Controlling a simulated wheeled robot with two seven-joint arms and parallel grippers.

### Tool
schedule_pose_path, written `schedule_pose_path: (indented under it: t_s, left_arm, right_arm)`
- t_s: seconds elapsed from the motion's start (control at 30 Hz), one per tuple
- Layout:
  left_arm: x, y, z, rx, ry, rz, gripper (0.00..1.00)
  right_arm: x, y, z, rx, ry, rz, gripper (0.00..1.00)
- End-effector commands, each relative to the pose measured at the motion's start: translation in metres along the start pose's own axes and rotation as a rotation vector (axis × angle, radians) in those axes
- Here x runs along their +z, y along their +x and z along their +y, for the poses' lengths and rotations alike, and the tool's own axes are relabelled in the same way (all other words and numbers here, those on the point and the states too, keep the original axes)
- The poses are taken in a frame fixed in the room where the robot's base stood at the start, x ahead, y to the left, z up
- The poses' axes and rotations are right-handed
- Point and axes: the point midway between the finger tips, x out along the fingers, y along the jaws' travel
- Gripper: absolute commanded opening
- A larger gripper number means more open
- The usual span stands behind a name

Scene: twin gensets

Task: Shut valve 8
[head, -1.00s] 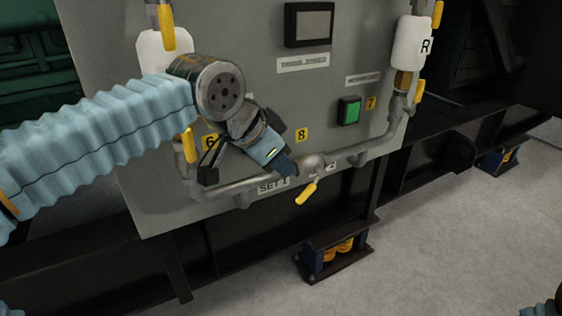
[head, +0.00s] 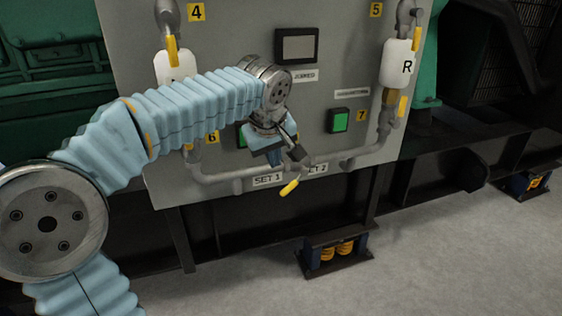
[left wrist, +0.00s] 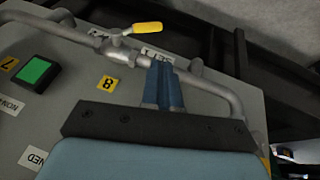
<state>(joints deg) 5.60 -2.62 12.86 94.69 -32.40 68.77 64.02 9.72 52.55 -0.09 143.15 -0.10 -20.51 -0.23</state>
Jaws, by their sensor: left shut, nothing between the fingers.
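Valve 8 is on the low horizontal pipe of the grey panel. Its yellow lever (head: 290,188) points down and left, at an angle to the pipe, in the head view. In the left wrist view the lever (left wrist: 143,28) stands out from the pipe above the yellow number 8 label (left wrist: 107,83). My left gripper (head: 276,160) is in front of the panel, just up and left of the lever. Its blue fingers (left wrist: 161,64) are shut and empty, pointing towards the pipe beside the valve; I cannot tell whether they touch it. In the head view the gripper hides the label. My right gripper is not in view.
Other yellow levers hang by label 4 (head: 196,12) and on the right-hand pipe (head: 402,106). A green button (head: 339,120) sits right of my gripper. The SET 1 plate (head: 268,179) is below the pipe. Clear floor (head: 440,240) lies in front.

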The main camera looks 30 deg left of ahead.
Motion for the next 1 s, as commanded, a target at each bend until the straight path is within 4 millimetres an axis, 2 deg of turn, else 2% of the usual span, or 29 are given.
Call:
schedule_pose_path:
  t_s: [0.03,0.3,0.5,0.7,1.0]
  left_arm:
    - [0.001,0.013,-0.001,-0.003,0.001,-0.002,0.0]
    - [0.001,0.071,-0.001,-0.002,0.002,-0.002,0.0]
    - [0.006,0.098,0.011,0.001,0.004,-0.002,0.0]
    - [0.007,0.108,0.017,0.001,0.003,-0.002,0.0]
    - [0.007,0.109,0.017,0.002,0.003,-0.001,0.0]
  right_arm:
    - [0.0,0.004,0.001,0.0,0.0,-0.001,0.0]
    - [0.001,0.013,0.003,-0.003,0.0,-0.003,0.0]
    - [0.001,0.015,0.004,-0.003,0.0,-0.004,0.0]
    - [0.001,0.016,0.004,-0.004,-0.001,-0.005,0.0]
    - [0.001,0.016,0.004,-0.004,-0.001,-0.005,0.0]
